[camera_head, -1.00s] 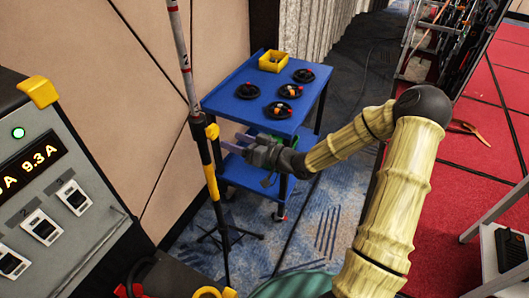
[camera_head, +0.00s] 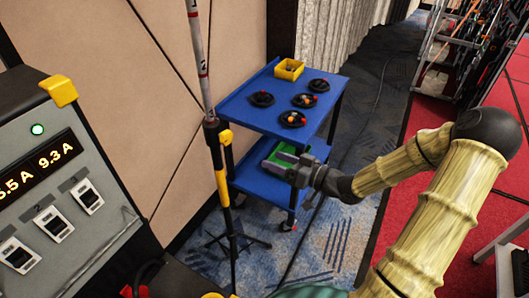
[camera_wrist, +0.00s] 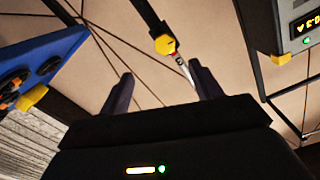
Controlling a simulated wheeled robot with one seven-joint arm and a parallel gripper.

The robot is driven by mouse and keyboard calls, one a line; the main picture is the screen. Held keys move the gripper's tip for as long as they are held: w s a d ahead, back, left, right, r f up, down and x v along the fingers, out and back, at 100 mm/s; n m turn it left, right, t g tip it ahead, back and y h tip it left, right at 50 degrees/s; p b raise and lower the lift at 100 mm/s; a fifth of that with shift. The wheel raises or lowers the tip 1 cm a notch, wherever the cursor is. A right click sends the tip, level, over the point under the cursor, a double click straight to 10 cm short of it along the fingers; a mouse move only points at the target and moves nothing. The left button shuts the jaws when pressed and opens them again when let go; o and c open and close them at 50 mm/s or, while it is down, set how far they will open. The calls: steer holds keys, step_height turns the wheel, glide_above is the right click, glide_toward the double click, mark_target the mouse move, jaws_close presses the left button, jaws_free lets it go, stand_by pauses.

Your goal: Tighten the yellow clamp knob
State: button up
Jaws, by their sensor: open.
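The yellow clamp knob (camera_head: 225,137) sticks out from the black collar of an upright pole (camera_head: 207,90), left of centre in the head view. In the wrist view the knob (camera_wrist: 165,45) is beyond my fingertips, near the top middle, on the slanting pole. My gripper (camera_head: 274,160) is open and empty, to the right of the pole and apart from the knob.
A blue cart (camera_head: 260,115) stands behind the pole, with black coils and a yellow bin (camera_head: 289,69) on top. A green item (camera_head: 283,153) lies on its lower shelf. A grey panel (camera_head: 60,180) with lit numbers is at left. The pole stands on tripod legs (camera_head: 240,243).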

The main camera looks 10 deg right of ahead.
steer(key=s+d+f+m+g+h, duration=0.2)
steer(key=s+d+f+g+h, duration=0.15)
steer(key=f+h, duration=0.55)
steer(key=s+r+m+g+h, duration=0.3)
steer(key=s+r, duration=0.5)
steer(key=s, duration=0.4)
steer(key=shift+s+r+m+g+h, duration=0.2)
steer(key=shift+r+m+g+h, duration=0.2)
steer(key=shift+g+h, duration=0.5)
steer(key=shift+a, duration=0.1)
steer(key=shift+c, duration=0.4)
